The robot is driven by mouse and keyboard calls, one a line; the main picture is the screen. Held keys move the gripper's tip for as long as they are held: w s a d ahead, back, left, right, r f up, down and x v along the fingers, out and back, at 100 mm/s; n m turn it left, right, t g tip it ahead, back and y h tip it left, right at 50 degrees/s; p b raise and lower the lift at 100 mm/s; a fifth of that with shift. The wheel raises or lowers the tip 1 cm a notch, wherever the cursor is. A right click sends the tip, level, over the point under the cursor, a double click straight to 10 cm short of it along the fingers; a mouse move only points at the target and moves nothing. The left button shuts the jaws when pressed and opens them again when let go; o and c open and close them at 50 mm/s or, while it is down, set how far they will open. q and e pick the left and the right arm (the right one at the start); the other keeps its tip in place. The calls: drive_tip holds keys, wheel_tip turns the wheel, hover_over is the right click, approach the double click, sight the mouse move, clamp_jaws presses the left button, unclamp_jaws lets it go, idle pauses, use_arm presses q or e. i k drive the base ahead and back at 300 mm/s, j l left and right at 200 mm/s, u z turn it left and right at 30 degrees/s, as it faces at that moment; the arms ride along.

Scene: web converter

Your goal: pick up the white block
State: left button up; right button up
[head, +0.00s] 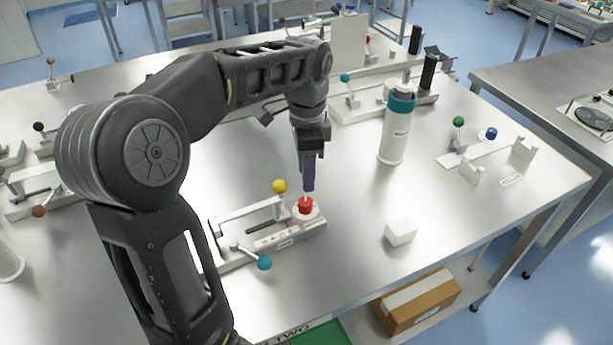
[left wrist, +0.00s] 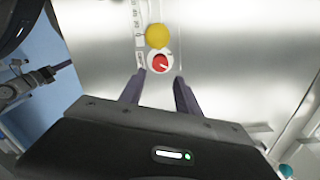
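The white block (head: 401,231) lies on the metal table near its front edge, to the right of the fixture with the red knob. I cannot make it out in the left wrist view. My left gripper (head: 308,188) points down above the red knob (head: 305,204), to the left of and behind the block. In the left wrist view the two fingers of my left gripper (left wrist: 160,84) stand apart with nothing between them. The red knob (left wrist: 160,63) shows just beyond the fingertips there. My right gripper is in neither view.
The fixture (head: 290,236) has a yellow ball (head: 279,186) and a teal ball (head: 264,263). A white bottle with a teal band (head: 394,140) stands behind the block. A fixture with a green ball (head: 459,121) is at the right. The table around the block is clear.

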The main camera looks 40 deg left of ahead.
sight(400, 231)
drive_tip(key=k+l, duration=0.75)
drive_tip(key=l, duration=0.2)
